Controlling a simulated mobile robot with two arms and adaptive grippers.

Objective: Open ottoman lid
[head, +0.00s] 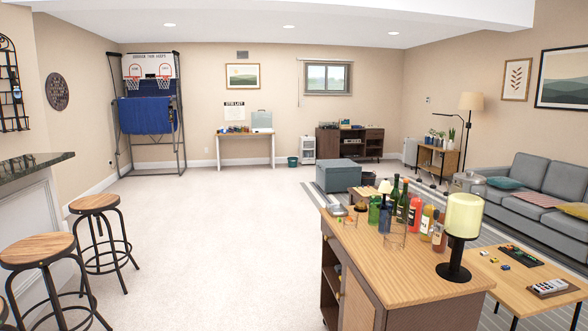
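A blue-grey box-shaped ottoman (338,180) stands on the floor in the head view, right of the middle and toward the back of the room. Its top lid (338,165) looks flat and shut. A small brown table with things on it stands close in front of its right side, and the bar cabinet is nearer to me. Neither of my grippers shows in the head view, so how they stand is hidden.
A wooden cabinet (386,262) with bottles and a lamp (462,222) stands near at right. A coffee table (530,272) and grey sofa (540,190) are farther right. Bar stools (93,205) stand at left. The carpet (220,240) between is clear.

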